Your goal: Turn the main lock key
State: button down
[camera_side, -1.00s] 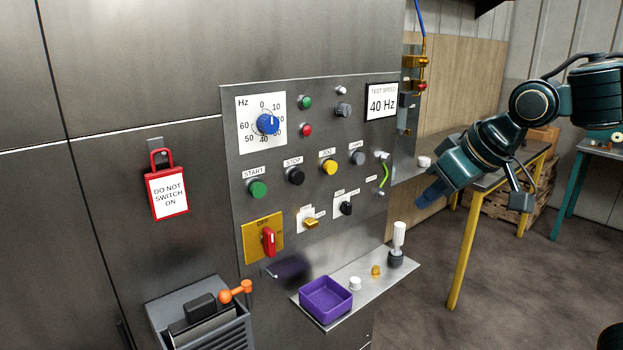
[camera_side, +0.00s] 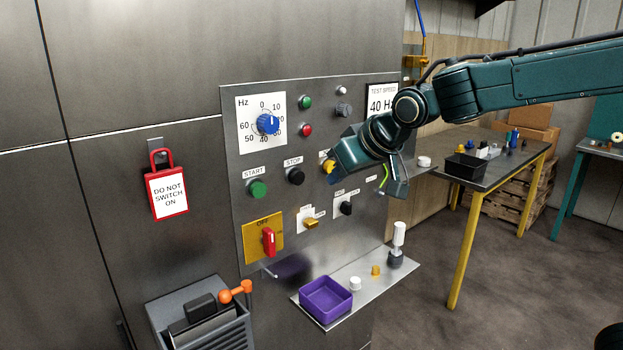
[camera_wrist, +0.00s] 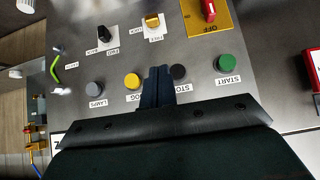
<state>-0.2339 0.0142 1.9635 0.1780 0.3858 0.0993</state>
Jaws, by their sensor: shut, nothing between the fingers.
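A brass key-like handle (camera_side: 311,222) sits on a small white plate on the panel, left of a black knob (camera_side: 346,208). It also shows near the top of the wrist view (camera_wrist: 152,22); the labels are too small to read surely. A red rotary switch (camera_side: 268,242) on a yellow OFF plate is left of it, and shows in the wrist view (camera_wrist: 208,10). My gripper (camera_side: 336,163) is shut and empty in front of the panel, by the yellow JOG button (camera_side: 327,167). In the wrist view its fingers (camera_wrist: 158,70) point between the yellow and black buttons, toward the brass handle's row.
A green START button (camera_side: 258,189) and black STOP button (camera_side: 296,177) stand out from the panel. Below is a shelf (camera_side: 330,278) with a purple tray (camera_side: 326,315) and a white-handled tool (camera_side: 399,240). A red DO NOT SWITCH ON tag (camera_side: 168,194) hangs left.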

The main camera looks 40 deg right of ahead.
send_over(306, 221)
jog(key=s, duration=0.3)
notch_tip(306, 221, down, 7)
jog(key=shift+w+d+r, duration=0.1)
jog(key=shift+d, duration=0.05)
notch_tip(306, 221, down, 2)
jog(key=shift+w+f, duration=0.1)
jog(key=shift+f, duration=1)
jog(key=shift+a+f+n+h, duration=0.15)
jog(key=shift+a+n+h, duration=0.4)
jog(key=shift+h, duration=0.55)
